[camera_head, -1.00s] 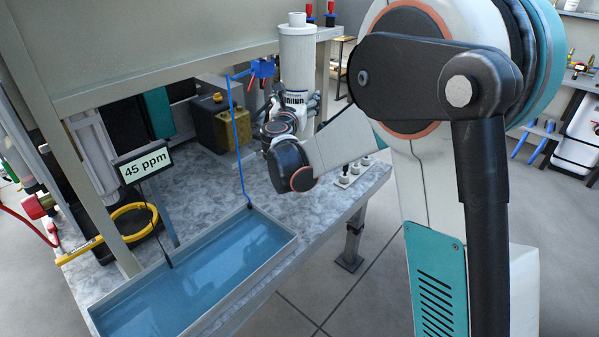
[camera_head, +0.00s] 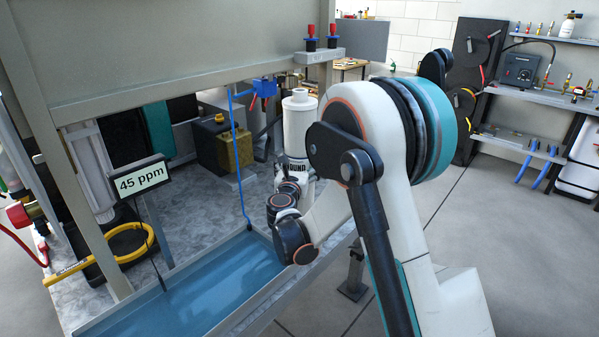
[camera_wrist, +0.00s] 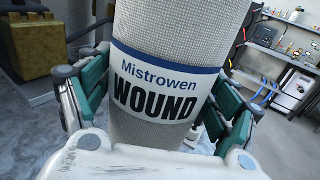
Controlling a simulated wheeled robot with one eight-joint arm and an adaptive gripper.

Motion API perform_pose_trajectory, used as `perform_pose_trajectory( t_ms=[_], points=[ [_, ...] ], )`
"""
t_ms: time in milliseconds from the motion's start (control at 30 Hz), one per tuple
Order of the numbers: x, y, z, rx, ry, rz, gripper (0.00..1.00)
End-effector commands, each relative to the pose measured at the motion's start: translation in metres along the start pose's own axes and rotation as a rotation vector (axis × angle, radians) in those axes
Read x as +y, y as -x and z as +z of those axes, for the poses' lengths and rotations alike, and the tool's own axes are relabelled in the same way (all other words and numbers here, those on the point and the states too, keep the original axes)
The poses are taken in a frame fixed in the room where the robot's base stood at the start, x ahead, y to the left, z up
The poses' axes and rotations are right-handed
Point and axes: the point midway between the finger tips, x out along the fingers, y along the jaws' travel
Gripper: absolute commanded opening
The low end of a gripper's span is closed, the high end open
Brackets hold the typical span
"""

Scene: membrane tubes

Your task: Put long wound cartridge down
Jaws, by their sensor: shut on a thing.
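The long wound cartridge (camera_head: 299,128) is a tall white cylinder with a small cap on top, held upright over the bench's right end in the head view. In the wrist view the cartridge (camera_wrist: 165,45) shows its mesh surface and a "Mistrowen WOUND" label with a blue band. My gripper (camera_wrist: 160,100) is shut around it, with green-and-grey fingers on both sides. In the head view my wrist hides the cartridge's lower end, so I cannot tell whether it touches the bench.
A tray of blue water (camera_head: 205,290) lies along the bench front, with a "45 ppm" meter (camera_head: 142,178) above it. A grey frame beam (camera_head: 190,85) runs overhead. Shelves (camera_head: 545,95) stand at the right, across open floor.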

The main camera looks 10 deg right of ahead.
Motion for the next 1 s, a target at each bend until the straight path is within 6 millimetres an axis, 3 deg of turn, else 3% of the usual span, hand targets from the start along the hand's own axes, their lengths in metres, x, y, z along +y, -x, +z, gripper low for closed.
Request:
perform_pose_trajectory(
  t_ms=[133,500,533,600,1000],
  points=[
    [0.000,0.000,-0.019,-0.001,0.001,0.000,0.35],
    [0.000,0.000,-0.022,0.000,0.001,0.000,0.35],
    [0.000,0.000,-0.021,0.000,0.000,0.000,0.88],
    [0.000,0.000,-0.021,0.000,0.000,0.000,1.00],
    [0.000,0.000,-0.020,0.000,0.000,0.000,1.00]
  ],
)
